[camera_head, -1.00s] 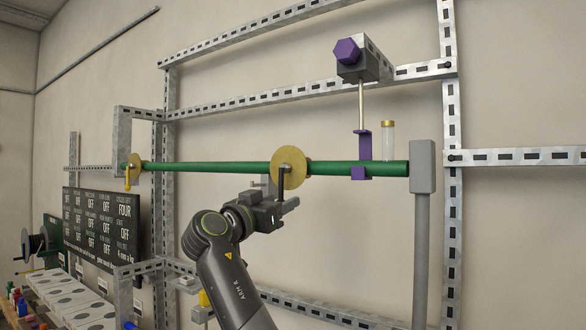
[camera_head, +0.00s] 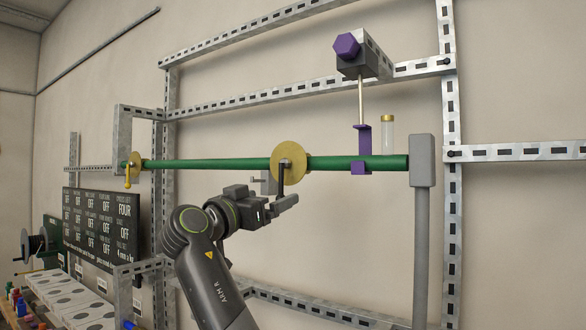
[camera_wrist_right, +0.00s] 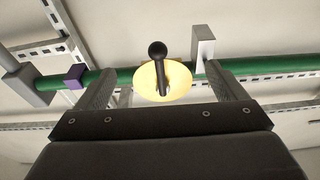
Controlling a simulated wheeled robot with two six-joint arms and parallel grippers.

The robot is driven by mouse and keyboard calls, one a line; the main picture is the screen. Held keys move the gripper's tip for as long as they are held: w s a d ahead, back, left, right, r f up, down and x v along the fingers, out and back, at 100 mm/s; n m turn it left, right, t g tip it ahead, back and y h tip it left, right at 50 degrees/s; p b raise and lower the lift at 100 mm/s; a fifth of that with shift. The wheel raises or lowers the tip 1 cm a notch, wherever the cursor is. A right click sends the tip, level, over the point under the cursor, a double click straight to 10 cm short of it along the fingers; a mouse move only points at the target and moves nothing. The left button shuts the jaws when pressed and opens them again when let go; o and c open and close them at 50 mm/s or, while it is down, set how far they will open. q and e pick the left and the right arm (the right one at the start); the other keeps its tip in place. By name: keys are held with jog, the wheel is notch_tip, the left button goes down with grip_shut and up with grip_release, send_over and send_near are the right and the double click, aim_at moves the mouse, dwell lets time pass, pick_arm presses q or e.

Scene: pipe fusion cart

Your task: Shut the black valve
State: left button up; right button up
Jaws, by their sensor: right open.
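The black valve's handle (camera_head: 281,180) hangs down from a round brass disc (camera_head: 288,158) on the green pipe. In the right wrist view the handle's black knob (camera_wrist_right: 157,50) points toward the camera in front of the disc (camera_wrist_right: 148,80). My right gripper (camera_head: 284,202) is close to the handle's lower end. The right wrist view shows its two fingers (camera_wrist_right: 163,88) apart, with the handle between their directions and nothing gripped. I cannot tell whether a finger touches the handle. My left gripper is not in view.
The green pipe (camera_head: 220,164) runs across a slotted metal frame (camera_head: 452,200). A yellow-handled valve (camera_head: 132,170) is at its left end. A purple clamp (camera_head: 362,145), a clear vial (camera_head: 387,138) and a grey post (camera_head: 421,250) are to the right. A grey bracket (camera_wrist_right: 205,45) is beside the disc.

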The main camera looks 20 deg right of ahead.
jog(key=r+b+v, duration=0.2)
jog(key=v, duration=0.8)
jog(key=shift+s, duration=0.15)
dwell(0.4)
